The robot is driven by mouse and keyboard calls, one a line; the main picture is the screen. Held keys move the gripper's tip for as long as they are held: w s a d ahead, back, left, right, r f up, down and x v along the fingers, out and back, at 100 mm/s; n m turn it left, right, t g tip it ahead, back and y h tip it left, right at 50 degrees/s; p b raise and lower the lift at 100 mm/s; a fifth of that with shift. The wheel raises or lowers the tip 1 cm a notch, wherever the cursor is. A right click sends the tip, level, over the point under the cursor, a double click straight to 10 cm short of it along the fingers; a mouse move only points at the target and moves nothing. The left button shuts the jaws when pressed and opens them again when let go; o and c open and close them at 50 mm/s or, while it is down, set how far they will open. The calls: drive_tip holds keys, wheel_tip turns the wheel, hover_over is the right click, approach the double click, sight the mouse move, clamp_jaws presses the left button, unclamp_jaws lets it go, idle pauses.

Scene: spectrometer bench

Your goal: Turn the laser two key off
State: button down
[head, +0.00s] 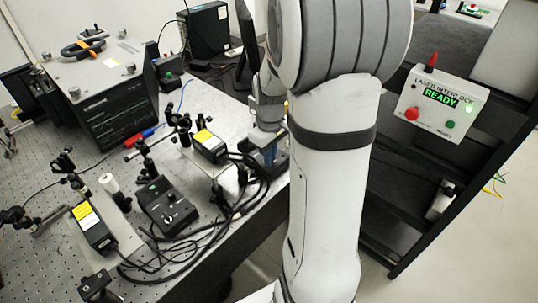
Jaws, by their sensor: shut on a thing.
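My gripper (268,132) points down at a dark control box (280,158) on the bench's right side, partly hidden by my arm. Its fingers are shut at the top of this box, on the laser two key; the key is too small and covered to make out, and its angle cannot be told. A second dark control box (168,208) with a knob and a small key switch stands to the left, apart from my gripper.
Black cables (240,200) loop beside the box under my gripper. Laser heads with yellow labels (205,137) (87,215) stand on the perforated bench. A large black instrument (112,120) stands at back left. The interlock panel (440,100) at right reads READY.

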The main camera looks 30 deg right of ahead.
drive_tip(key=shift+w+r, duration=0.2)
drive_tip(key=c, duration=1.7)
unclamp_jaws()
drive_tip(key=shift+f, duration=0.1)
drive_tip(key=shift+o, duration=0.6)
drive_tip(key=shift+s, duration=0.1)
wheel_tip(320, 180, up, 8)
drive_tip(key=shift+f, duration=0.1)
drive_tip(key=s+a+r+m+t, duration=0.2)
drive_tip(key=s+a+m+t, duration=0.1)
drive_tip(key=s+a, duration=0.9)
drive_tip(key=shift+s+r+m, duration=0.15)
drive_tip(key=shift+s+m, duration=0.45)
drive_tip(key=shift+s, duration=0.15)
